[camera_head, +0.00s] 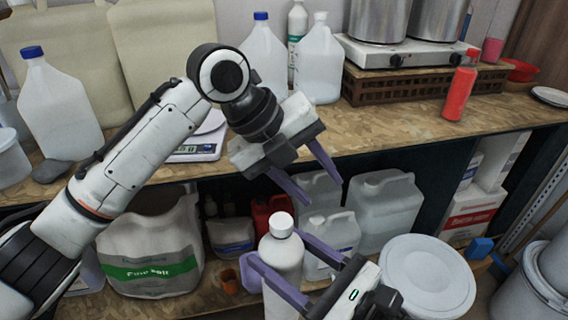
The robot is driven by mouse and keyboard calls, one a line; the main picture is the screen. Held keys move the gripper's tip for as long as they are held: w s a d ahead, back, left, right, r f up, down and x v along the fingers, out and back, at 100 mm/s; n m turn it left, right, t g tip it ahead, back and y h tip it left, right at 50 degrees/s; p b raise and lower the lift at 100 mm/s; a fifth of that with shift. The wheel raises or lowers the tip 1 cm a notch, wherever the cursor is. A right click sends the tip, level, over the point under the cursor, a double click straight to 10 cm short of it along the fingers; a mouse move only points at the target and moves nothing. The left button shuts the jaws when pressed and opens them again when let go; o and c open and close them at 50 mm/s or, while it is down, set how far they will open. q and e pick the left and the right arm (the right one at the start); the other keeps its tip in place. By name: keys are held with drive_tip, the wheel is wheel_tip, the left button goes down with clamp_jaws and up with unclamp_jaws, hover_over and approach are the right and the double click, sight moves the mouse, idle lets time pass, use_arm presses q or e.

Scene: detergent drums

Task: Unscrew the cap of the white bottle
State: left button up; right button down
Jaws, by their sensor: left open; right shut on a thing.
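The white bottle (283,262) stands upright in the lower middle, with a white round cap (281,224) on its top. My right gripper (276,248), with purple fingers, comes in from the bottom right and is shut on the bottle's body, one finger on each side. The bottle's lower part is cut off by the picture edge. My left gripper (322,193) is open and empty. Its purple fingers point down and to the right, above and a little to the right of the cap, apart from it.
The upper counter (400,115) holds jugs, a scale (196,146), a red bottle (461,92) and a stove with pots. Below are a salt bag (150,255), translucent canisters (385,213) and a lidded white drum (425,278). The shelf is crowded around the bottle.

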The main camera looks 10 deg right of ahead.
sight(284, 220)
use_arm(q)
drive_tip(key=s+a+r+m+y, duration=0.2)
drive_tip(key=r+m, duration=0.1)
drive_tip(key=s+a+r+m+y, duration=0.2)
drive_tip(key=r+m, duration=0.1)
drive_tip(key=s+a+r+m+y, duration=0.2)
drive_tip(key=r, duration=0.1)
drive_tip(key=shift+s+m+g+y, duration=0.35)
drive_tip(key=shift+m+g+y, duration=0.05)
drive_tip(key=shift+s+a+f, duration=0.1)
drive_tip(key=shift+f, duration=0.1)
wheel_tip(284, 220, down, 7)
drive_tip(key=shift+f, duration=0.2)
